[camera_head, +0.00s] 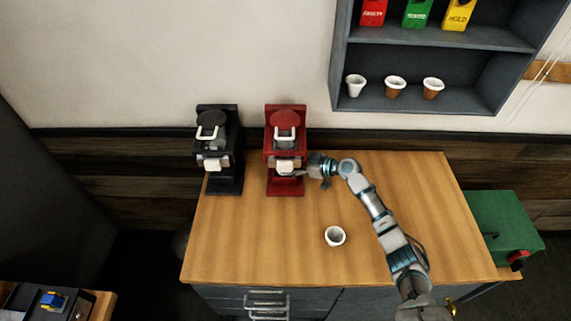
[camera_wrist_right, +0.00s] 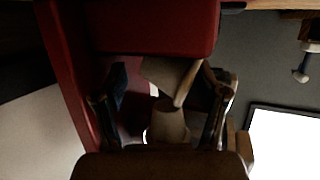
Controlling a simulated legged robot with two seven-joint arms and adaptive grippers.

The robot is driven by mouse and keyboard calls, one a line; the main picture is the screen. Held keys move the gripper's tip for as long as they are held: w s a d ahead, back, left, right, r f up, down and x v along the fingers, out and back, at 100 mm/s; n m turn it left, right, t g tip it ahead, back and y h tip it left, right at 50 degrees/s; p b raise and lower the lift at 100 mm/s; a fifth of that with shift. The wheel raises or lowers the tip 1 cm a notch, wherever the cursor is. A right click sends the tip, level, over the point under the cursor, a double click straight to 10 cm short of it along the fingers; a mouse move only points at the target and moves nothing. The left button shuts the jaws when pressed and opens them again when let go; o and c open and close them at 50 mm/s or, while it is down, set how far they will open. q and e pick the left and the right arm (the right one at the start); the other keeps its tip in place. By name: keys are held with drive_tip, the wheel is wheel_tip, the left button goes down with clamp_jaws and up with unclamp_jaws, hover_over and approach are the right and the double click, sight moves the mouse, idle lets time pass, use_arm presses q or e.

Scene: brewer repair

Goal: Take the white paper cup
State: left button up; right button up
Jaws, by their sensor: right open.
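A white cup (camera_head: 335,236) stands on the wooden table, apart from my arm. Another white cup (camera_head: 355,86) stands on the wall shelf, left of two brown-and-white cups. My right gripper (camera_head: 300,173) is at the front right of the red brewer (camera_head: 285,122), close to its white front part (camera_head: 285,166). In the right wrist view my right gripper (camera_wrist_right: 162,92) is open, under a red part of the brewer (camera_wrist_right: 155,25). Pale shapes (camera_wrist_right: 166,126) lie between and behind its fingers; I cannot tell clearly what they are. My left gripper is out of view.
A black brewer (camera_head: 219,150) stands left of the red one. The table (camera_head: 260,245) is clear at the front left. The shelf (camera_head: 385,105) holds cups and coloured bags above the table. A green box (camera_head: 505,225) stands at the right.

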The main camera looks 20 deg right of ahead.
drive_tip(key=shift+d, duration=0.15)
drive_tip(key=c, duration=0.5)
drive_tip(key=shift+a, duration=0.3)
drive_tip(key=c, duration=0.8)
drive_tip(key=shift+c, duration=0.3)
drive_tip(key=shift+d, duration=0.1)
